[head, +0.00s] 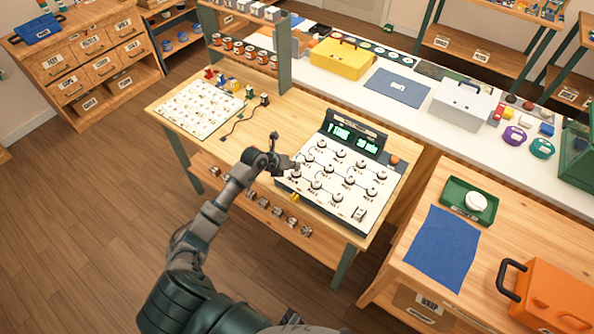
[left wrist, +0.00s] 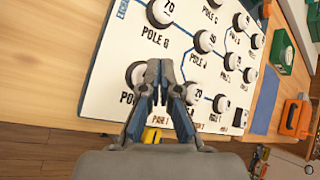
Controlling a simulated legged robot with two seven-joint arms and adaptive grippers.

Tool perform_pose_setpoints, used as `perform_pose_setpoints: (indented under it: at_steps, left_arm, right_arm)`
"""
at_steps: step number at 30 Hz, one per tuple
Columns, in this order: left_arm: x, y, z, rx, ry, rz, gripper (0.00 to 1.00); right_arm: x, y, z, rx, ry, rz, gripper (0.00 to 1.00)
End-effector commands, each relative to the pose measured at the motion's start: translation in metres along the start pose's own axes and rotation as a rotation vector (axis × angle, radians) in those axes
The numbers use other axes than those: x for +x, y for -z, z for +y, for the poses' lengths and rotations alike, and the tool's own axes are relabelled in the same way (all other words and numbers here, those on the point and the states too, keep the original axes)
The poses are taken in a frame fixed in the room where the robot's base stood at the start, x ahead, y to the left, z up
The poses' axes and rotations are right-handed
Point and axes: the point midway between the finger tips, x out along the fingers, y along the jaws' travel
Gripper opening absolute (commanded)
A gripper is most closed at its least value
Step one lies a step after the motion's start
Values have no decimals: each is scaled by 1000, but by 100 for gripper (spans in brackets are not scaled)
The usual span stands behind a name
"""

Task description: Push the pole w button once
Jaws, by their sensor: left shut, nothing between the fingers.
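The white button panel (head: 327,208) stands on the wooden table, with several round dark-rimmed buttons joined by lines and a dark display box (head: 352,138) with green text behind. My left gripper (head: 292,164) is shut and empty at the panel's left edge. In the left wrist view its fingertips (left wrist: 160,70) are over the panel, beside a white button (left wrist: 135,72) whose label is mostly hidden, only "PO" showing. I cannot read a "pole w" label. Contact is unclear.
A yellow piece (head: 293,197) sits at the panel's front left edge. A white chart board (head: 198,107) and small coloured figures lie to the left. A blue mat (head: 440,248), green tray (head: 454,206) and orange case (head: 545,295) are at right.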

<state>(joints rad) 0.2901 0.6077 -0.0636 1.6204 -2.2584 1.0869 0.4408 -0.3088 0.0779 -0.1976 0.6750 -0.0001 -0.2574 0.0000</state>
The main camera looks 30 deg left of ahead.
Motion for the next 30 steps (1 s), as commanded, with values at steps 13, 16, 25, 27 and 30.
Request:
perform_pose_setpoints:
  at_steps: [13,16,25,27,30]
  left_arm:
    - [5,5,3,0,0,1,0]
    - [5,5,3,0,-1,1,0]
    - [7,7,5,0,-1,2,0]
    - [8,7,5,0,-1,2,0]
    - [9,8,6,0,-1,2,0]
  right_arm:
    - [1,-3,6,-4,-6,-5,0]
    - [1,-4,5,-4,-5,-5,0]
    - [3,-3,3,-2,-3,-4,0]
    - [3,-3,3,-2,-3,-4,0]
    - [4,-3,3,-2,-3,-4,0]
